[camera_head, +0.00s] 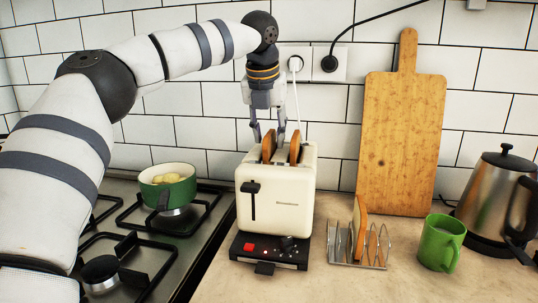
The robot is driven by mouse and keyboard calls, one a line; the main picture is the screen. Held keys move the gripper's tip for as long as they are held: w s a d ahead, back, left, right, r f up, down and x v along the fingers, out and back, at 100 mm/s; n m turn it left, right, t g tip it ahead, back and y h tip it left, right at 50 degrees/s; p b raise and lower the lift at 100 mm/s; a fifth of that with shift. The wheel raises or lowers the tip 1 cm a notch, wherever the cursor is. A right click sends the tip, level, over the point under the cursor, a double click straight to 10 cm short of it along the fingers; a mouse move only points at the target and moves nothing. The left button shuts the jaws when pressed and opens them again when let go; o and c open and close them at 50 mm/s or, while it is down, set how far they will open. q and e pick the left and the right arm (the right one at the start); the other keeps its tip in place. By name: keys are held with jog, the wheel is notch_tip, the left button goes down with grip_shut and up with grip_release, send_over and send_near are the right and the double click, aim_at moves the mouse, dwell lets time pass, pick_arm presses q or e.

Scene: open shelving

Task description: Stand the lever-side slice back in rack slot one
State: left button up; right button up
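The cream toaster (275,195) stands on a black base with its black lever on the left of the front face. Two browned slices stick up from its top: the lever-side slice (268,147) on the left and another slice (294,148) on the right. My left gripper (268,136) points down over the toaster. Its fingers are spread, one on each side of the lever-side slice's top; whether they touch it I cannot tell. My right gripper is not in view.
A green mug (441,243) and a metal kettle (492,195) stand right of the rack. A wooden board (402,140) leans on the tiled wall behind. A green pot (168,187) sits on the hob at left. A plug cable (297,95) hangs behind the gripper.

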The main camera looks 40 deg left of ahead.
pick_arm(q)
jog(key=shift+w+f, duration=0.15)
jog(key=shift+f, duration=0.25)
jog(key=shift+a+f, duration=0.1)
jog(key=shift+f, duration=0.1)
dwell(0.4)
grip_shut()
